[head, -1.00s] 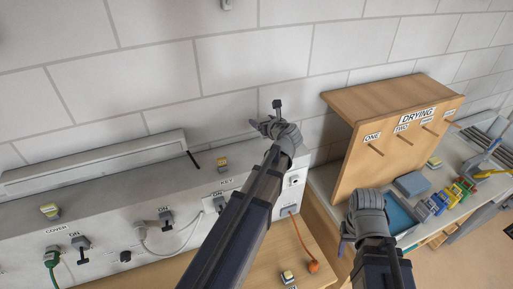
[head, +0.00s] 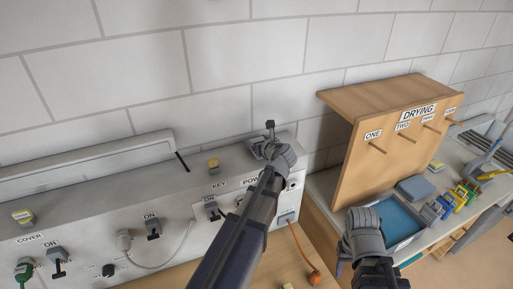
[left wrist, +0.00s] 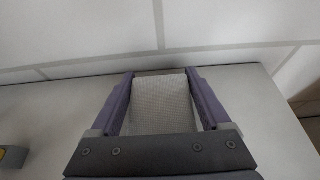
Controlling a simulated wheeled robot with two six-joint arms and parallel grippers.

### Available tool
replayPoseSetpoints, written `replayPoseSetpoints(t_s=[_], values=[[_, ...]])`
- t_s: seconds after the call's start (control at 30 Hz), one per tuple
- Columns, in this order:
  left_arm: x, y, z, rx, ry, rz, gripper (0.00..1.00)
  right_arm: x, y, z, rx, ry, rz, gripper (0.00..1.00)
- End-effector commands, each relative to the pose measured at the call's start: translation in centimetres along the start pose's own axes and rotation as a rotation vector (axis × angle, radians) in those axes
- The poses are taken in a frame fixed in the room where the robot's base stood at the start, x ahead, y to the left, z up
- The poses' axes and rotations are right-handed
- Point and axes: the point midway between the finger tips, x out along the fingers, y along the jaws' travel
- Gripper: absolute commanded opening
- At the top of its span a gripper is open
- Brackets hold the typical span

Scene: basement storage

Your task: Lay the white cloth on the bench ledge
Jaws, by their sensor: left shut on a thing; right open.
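My left gripper (head: 258,148) is over the right end of the pale grey bench ledge (head: 110,187), close to the wall. In the left wrist view its two purple-grey fingers (left wrist: 160,88) are shut on a flat pale piece, the white cloth (left wrist: 162,104), just above or on the ledge top (left wrist: 262,112). I cannot tell whether the cloth touches the ledge. In the head view the gripper hides the cloth. My right gripper (head: 345,262) is open and low at the right, in front of the blue tray (head: 400,222).
A yellow-topped block (head: 213,166) stands on the ledge left of my left gripper. Switches, a plug (head: 125,240) and cables are on the panel front. A wooden drying rack (head: 385,135) with pegs stands at the right. The ledge between the blocks is clear.

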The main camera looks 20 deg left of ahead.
Motion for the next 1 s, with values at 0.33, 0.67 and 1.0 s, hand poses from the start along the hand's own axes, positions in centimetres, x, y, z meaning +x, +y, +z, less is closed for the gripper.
replayPoseSetpoints(t_s=[0.33,0.67,1.0], values=[[0.2,0.0,-0.5,0.0,0.0,0.0,0.27,0.5,-0.1,0.0,-0.002,0.0,0.0,0.5],[0.3,0.0,-0.6,0.0,0.0,0.0,1.0,0.7,-0.1,0.0,-0.002,0.0,0.0,0.5],[-1.0,0.0,-0.2,0.001,0.0,-0.002,1.0,-0.2,0.0,0.0,-0.001,0.0,0.0,0.5]])
